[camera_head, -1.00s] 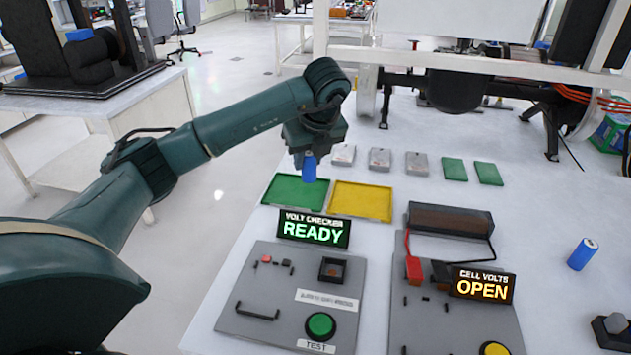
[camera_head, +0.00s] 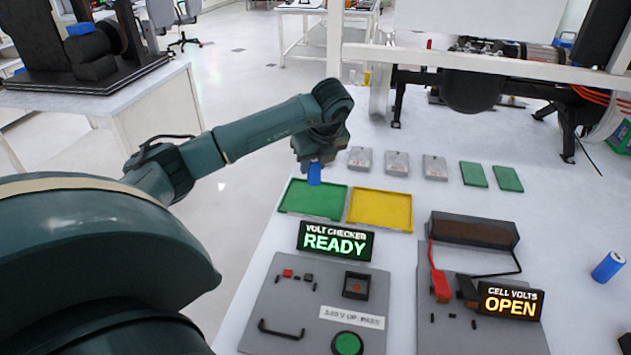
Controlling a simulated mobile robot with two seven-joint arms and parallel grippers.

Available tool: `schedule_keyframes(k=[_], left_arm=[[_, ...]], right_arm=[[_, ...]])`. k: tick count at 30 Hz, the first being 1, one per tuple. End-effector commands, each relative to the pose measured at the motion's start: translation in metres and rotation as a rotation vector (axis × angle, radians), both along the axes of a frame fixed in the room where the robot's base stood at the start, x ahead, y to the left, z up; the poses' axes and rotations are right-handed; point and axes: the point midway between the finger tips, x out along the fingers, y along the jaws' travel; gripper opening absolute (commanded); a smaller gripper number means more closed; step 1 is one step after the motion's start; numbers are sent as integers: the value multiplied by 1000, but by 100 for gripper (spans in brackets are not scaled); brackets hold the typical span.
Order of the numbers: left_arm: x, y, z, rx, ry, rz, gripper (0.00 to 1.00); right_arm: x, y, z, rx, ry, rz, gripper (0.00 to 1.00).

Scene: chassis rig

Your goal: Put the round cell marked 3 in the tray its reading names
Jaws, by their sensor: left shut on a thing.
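My left gripper (camera_head: 315,162) is shut on a blue round cell (camera_head: 315,175) and holds it upright over the back of the green tray (camera_head: 300,209). Any mark on this cell is too small to read. The yellow tray (camera_head: 365,226) lies just right of the green one; both look empty. The volt checker display (camera_head: 336,241) reads READY, and a plate below it seems to read 3.60 V UP: PASS. The cell volts display (camera_head: 511,302) reads OPEN. A second blue cell (camera_head: 608,267) lies on the table at the right. My right gripper is out of view.
Several grey blocks (camera_head: 396,163) and two green plates (camera_head: 473,175) lie in a row behind the trays. The checker panel has a green button (camera_head: 347,343) and a handle. A brown-topped holder (camera_head: 473,231) with red and black leads stands at the right panel.

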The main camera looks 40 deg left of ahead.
Motion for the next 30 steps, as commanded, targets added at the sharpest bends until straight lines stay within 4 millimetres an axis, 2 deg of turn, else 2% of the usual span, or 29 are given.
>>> schedule_keyframes(k=[7, 13, 24, 25, 30], left_arm=[[0, 0, -21, 0, 0, -1, 2], [0, 0, -48, 1, 0, -1, 2], [0, 0, -54, 0, -2, -1, 2], [0, 0, -53, 1, -1, 0, 30], [0, 0, -52, 1, -1, 0, 44]], right_arm=[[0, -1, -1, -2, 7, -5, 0], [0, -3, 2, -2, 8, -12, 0], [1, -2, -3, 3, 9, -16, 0], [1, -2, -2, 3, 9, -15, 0], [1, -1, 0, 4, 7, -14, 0]])
